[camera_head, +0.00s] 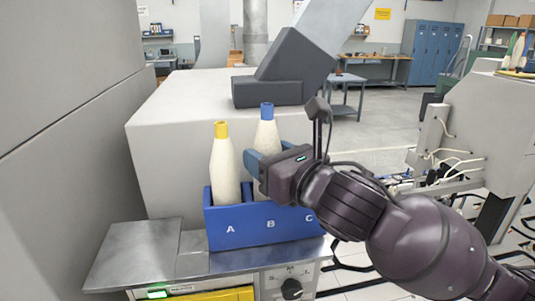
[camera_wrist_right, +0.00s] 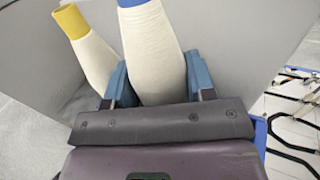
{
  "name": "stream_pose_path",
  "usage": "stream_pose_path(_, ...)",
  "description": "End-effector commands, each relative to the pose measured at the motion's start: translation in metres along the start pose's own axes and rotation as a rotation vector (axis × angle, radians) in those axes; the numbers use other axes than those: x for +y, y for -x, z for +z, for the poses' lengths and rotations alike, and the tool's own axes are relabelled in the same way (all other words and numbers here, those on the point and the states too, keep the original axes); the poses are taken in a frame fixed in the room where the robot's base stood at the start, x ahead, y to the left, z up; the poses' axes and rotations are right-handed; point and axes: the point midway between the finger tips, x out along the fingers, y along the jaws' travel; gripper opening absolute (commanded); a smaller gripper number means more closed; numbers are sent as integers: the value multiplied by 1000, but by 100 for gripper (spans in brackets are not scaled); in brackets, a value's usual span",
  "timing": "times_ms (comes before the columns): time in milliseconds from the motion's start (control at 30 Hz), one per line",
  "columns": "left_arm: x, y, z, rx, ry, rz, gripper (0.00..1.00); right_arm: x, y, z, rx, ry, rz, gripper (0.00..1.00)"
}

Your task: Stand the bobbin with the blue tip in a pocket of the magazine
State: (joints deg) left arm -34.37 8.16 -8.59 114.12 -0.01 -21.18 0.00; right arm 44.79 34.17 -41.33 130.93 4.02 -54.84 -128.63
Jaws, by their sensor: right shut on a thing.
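The bobbin with the blue tip (camera_head: 266,132) is cream-coloured and upright in the head view. My right gripper (camera_head: 255,163) is shut on it; in the right wrist view the bobbin (camera_wrist_right: 155,58) stands between the two blue fingers. The blue magazine (camera_head: 250,235) has pockets lettered A, B and C. The blue-tipped bobbin is at pocket B, its lower end hidden by my gripper and the magazine's front wall, so I cannot tell whether it touches the pocket floor. A yellow-tipped bobbin (camera_head: 224,168) stands in pocket A. My left gripper is not in view.
The magazine sits on a metal shelf (camera_head: 135,252) with a control panel and knob (camera_head: 291,289) below its front edge. A large grey machine body (camera_head: 170,140) rises behind, and a dark grey block (camera_head: 268,92) stands above. Pocket C is mostly hidden by my right arm.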

Motion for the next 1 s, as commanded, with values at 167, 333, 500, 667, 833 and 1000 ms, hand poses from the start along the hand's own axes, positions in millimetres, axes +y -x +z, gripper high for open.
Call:
stream_pose_path(167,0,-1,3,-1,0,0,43,0,0,-5,0,0,0,24)
stream_pose_path(333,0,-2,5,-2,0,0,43,0,0,-9,0,0,0,24)
stream_pose_path(500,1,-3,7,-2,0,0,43,0,0,-13,0,-1,0,24)
stream_pose_path(667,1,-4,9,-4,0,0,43,0,0,-17,1,-1,1,24)
stream_pose_path(833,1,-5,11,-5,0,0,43,0,0,-21,0,-1,1,24)
stream_pose_path(1000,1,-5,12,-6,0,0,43,0,0,-22,0,0,1,24)
